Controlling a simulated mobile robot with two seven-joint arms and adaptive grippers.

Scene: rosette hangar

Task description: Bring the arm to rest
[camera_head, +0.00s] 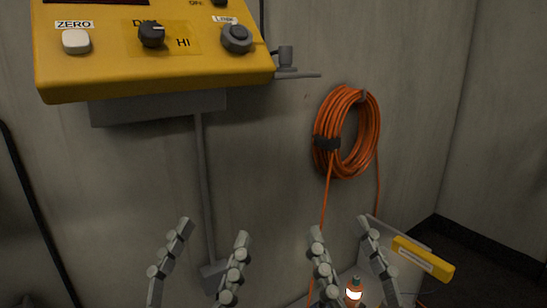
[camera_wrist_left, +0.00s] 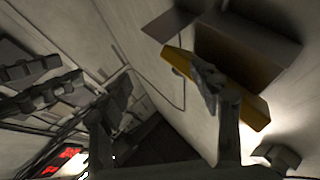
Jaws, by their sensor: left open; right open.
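My left gripper (camera_head: 212,230) is at the lower middle of the head view, its two fingers pointing up and spread apart. It is open, with nothing between the fingers. My right gripper (camera_head: 340,230) is beside it to the right, also upright, open and empty. Both are below the yellow control box (camera_head: 155,75) in the picture. The box has a white ZERO button (camera_head: 76,41), a black knob (camera_head: 151,34) and a grey round knob (camera_head: 236,38). The left wrist view shows the yellow box (camera_wrist_left: 254,112) behind one finger. The rest of both arms is mostly out of the head view.
An orange cable coil (camera_head: 326,122) hangs on the grey wall, its cable trailing down behind my right gripper. An orange bottle (camera_head: 354,290) and a yellow bar-shaped thing (camera_head: 423,258) are low at the right. A grey post (camera_head: 203,180) runs below the box.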

